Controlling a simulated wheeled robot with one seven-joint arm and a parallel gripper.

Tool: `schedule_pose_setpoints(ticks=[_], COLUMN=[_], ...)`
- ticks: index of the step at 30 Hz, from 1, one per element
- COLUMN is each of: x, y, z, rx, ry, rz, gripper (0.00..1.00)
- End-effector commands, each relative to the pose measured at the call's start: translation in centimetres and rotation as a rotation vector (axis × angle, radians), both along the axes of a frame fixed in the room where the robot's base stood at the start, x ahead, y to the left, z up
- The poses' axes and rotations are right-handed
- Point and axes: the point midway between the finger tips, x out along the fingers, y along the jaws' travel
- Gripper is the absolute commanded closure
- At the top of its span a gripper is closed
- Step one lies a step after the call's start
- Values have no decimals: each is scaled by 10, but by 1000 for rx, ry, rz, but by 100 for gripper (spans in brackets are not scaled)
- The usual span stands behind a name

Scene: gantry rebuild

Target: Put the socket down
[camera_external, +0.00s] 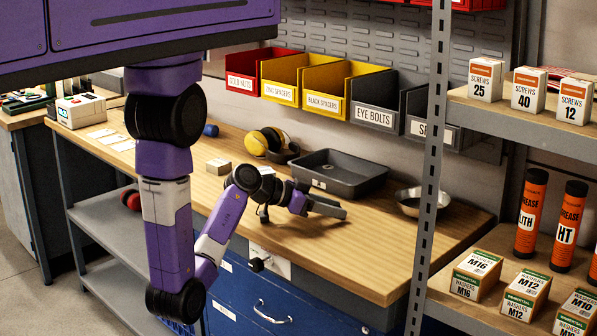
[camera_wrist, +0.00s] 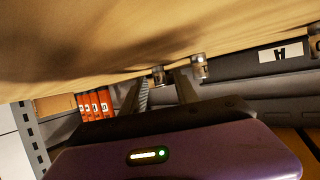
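In the wrist view, which is turned over, two small metal sockets show against the wooden bench (camera_wrist: 90,40). One socket (camera_wrist: 158,75) is between the fingertips of my gripper (camera_wrist: 160,78), with what looks like a gap on each side. The other socket (camera_wrist: 200,67) is just right of the right finger. My gripper looks open, lying low and nearly level over the bench. In the external view my gripper (camera_external: 328,208) points right, in front of the grey tray (camera_external: 362,188). I cannot make out the sockets there.
The grey tray's labelled wall (camera_wrist: 240,68) is close behind the sockets in the wrist view. A metal bowl (camera_external: 410,208) stands right of the tray, and yellow ear defenders (camera_external: 265,141) and a small box (camera_external: 218,166) are to the left. A shelf upright (camera_external: 432,170) stands at right. The front right bench top is clear.

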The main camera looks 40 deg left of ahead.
Motion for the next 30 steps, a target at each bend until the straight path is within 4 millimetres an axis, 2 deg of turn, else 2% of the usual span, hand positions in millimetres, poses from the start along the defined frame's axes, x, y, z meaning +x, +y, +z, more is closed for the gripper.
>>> schedule_pose_setpoints(ticks=[3,5,12,18,24,30], x=[0,-11,-54,-81,-94,-96], y=[1,8,33,48,56,56], z=[16,14,35,49,56,57], rx=[1,1,3,1,2,1], ry=[-2,-3,-4,-4,-5,-4], rz=[1,4,4,2,2,0], gripper=[64,64,64,64,64,64])
